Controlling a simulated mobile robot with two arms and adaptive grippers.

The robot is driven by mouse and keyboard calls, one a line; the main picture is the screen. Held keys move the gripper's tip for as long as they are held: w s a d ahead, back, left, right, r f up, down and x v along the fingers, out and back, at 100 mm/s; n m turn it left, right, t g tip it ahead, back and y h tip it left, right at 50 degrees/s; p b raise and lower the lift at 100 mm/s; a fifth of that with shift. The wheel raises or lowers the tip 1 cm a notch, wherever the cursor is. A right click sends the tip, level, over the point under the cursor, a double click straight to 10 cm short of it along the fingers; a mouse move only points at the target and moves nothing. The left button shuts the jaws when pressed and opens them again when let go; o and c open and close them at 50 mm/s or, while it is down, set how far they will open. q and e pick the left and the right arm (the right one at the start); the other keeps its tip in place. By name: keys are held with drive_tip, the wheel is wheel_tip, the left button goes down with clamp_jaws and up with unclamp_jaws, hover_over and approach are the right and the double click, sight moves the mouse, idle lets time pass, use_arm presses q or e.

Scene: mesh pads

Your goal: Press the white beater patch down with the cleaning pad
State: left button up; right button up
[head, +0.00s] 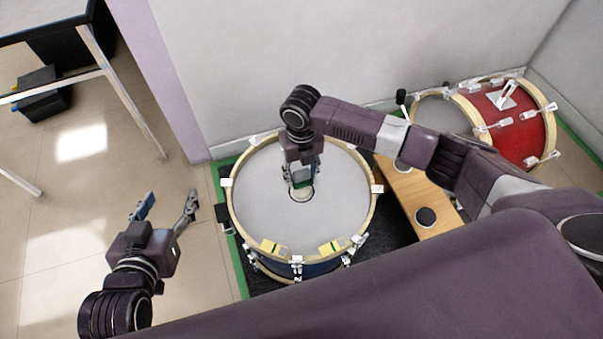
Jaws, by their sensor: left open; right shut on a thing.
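The large drum lies flat with its pale grey head (265,205) facing up. The white beater patch (302,195), with a dark ring around it, sits near the middle of this head. My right gripper (301,183) points straight down over the patch and is shut on the cleaning pad, which is mostly hidden between the fingers. The pad is at or just above the patch; I cannot tell whether they touch. My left gripper (166,207) is open and empty, left of the drum above the tiled floor.
Two yellow-marked pieces (272,247) (331,247) sit at the drum's near rim. A wooden board (418,200) with black round knobs lies to the right. A red drum (515,125) stands at the back right. A wall is behind; a metal-framed table (115,85) is at left.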

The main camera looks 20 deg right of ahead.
sight(302, 190)
drive_tip(key=shift+f+b, duration=0.85)
drive_tip(key=shift+b, duration=0.05)
drive_tip(key=shift+f, duration=0.15)
drive_tip(key=shift+f+b, duration=0.3)
drive_tip(key=shift+f, duration=0.15)
use_arm(q)
drive_tip(key=w+d+r+t+h, duration=0.2)
drive_tip(key=r+t, duration=0.5)
drive_tip(key=r, duration=0.8)
drive_tip(key=shift+w+d+r+t, duration=0.15)
drive_tip(key=shift+w+d+t, duration=0.25)
drive_tip(key=shift+w, duration=0.25)
use_arm(e)
drive_tip(key=shift+f, duration=0.55)
use_arm(q)
drive_tip(key=shift+s+d+r+t+h+b, duration=0.1)
drive_tip(key=shift+s+r+t+h+b, duration=0.1)
drive_tip(key=shift+r+t+h+b, duration=0.3)
use_arm(e)
drive_tip(key=shift+o, duration=0.2)
drive_tip(key=shift+f, duration=0.3)
drive_tip(key=shift+s, duration=0.15)
